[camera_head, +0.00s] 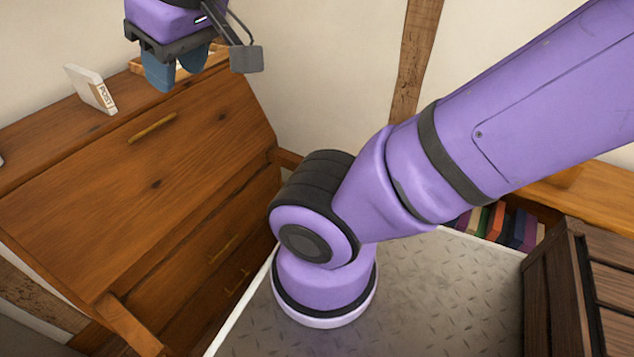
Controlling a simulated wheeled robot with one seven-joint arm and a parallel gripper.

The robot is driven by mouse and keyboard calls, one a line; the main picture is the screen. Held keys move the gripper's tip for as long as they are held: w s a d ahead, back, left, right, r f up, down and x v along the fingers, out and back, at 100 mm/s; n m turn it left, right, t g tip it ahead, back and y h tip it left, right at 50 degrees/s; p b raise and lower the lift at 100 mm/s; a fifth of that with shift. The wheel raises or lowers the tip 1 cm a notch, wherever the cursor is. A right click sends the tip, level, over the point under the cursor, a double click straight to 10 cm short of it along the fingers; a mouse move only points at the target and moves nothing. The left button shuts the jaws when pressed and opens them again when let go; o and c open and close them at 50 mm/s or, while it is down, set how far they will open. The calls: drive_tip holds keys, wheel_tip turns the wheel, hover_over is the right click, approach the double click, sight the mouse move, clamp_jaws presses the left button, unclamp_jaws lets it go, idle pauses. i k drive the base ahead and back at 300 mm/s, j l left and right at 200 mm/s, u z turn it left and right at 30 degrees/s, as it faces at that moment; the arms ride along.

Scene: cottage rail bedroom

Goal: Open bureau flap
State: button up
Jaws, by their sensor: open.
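The wooden bureau (60,160) stands at the left of the head view. Its sloping flap (120,195) looks closed. A long brass handle (153,128) sits near the flap's upper edge. My gripper (175,80) hangs at the top of the view, apart from the handle and above the bureau's top. Its two blue-grey fingers are spread with nothing visible between them. Part of my purple arm crosses the right half of the view.
A white box marked POST (88,88) stands on the bureau top, left of my gripper. Drawers with brass handles (222,249) lie below the flap. A wooden support (127,325) sticks out at lower left. Books (495,222) and a slatted wooden crate (560,290) are at right.

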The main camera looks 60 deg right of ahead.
sight(87, 218)
drive_tip(key=k+j+z, duration=0.1)
drive_tip(key=z, duration=0.35)
drive_tip(key=k+j+z, duration=0.15)
drive_tip(key=z, duration=0.3)
drive_tip(key=j+z, duration=0.1)
drive_tip(key=z, duration=0.7)
